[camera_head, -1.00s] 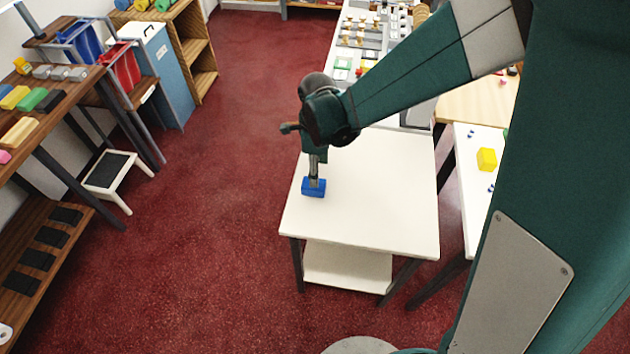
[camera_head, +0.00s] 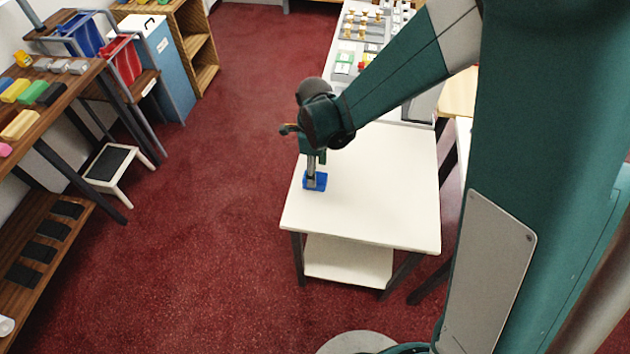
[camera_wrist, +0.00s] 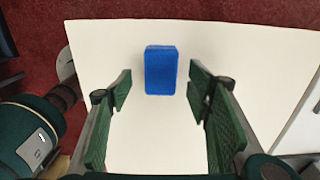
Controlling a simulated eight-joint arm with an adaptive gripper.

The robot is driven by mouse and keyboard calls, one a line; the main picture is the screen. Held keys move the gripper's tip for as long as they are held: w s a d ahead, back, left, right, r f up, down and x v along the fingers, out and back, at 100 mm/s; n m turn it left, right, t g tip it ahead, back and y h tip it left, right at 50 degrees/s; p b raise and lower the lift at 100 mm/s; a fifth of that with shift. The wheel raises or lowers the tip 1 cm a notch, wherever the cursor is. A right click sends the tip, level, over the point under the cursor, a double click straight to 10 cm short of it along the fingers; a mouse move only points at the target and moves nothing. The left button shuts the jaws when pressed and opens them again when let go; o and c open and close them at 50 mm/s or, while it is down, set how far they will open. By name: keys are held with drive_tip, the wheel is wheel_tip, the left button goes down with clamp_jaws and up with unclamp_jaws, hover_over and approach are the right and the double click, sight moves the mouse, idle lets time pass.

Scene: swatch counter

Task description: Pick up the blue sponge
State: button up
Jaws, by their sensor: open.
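The blue sponge (camera_head: 321,181) lies on the white table (camera_head: 370,210), near its left edge. In the wrist view the blue sponge (camera_wrist: 161,70) shows whole, just beyond the fingertips and between their lines. My gripper (camera_head: 312,180) points down at the sponge in the head view and hides part of it. In the wrist view my gripper (camera_wrist: 160,82) is open, with one green finger to each side of the sponge and a gap of white tabletop on both sides. Nothing is held.
The tabletop around the sponge is clear. A grey unit with small items (camera_head: 362,35) stands behind the table. At the left, a wooden shelf (camera_head: 40,150) holds several coloured blocks, and a small step stool (camera_head: 112,165) stands on the red floor.

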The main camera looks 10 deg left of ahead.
drive_tip(key=shift+f, duration=0.15)
drive_tip(key=shift+f+b, duration=0.4)
drive_tip(key=shift+f, duration=2.15)
drive_tip(key=c, duration=0.9)
